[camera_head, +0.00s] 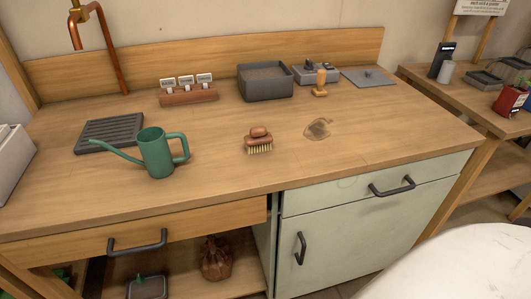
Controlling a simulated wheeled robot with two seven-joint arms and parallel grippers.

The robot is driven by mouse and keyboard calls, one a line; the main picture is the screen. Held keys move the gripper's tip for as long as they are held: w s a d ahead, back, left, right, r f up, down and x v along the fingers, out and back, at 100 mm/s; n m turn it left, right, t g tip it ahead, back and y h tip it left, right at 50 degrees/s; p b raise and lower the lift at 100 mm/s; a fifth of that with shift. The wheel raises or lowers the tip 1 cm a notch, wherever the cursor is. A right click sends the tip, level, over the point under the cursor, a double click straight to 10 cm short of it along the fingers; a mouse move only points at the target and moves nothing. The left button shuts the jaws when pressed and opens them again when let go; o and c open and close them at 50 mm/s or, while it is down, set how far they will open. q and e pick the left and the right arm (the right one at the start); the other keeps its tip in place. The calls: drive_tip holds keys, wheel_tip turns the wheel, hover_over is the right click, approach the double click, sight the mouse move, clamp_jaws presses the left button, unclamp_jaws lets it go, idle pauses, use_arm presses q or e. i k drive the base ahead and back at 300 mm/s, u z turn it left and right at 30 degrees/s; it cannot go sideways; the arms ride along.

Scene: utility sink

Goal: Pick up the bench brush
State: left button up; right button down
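The bench brush (258,142) stands on the wooden countertop near the middle, bristles down. It has a reddish-brown wooden back with a rounded knob on top and pale bristles. Nothing touches it. Neither my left gripper nor my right gripper shows in the head view.
A green watering can (157,154) stands left of the brush, its spout over a dark slatted tray (110,132). A dark smudge (318,129) lies to the right. Behind are a grey bin (265,92) and a wooden label block (188,95). The counter in front of the brush is clear.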

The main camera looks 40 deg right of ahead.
sight(259, 138)
drive_tip(key=k, duration=0.3)
drive_tip(key=z, duration=1.1)
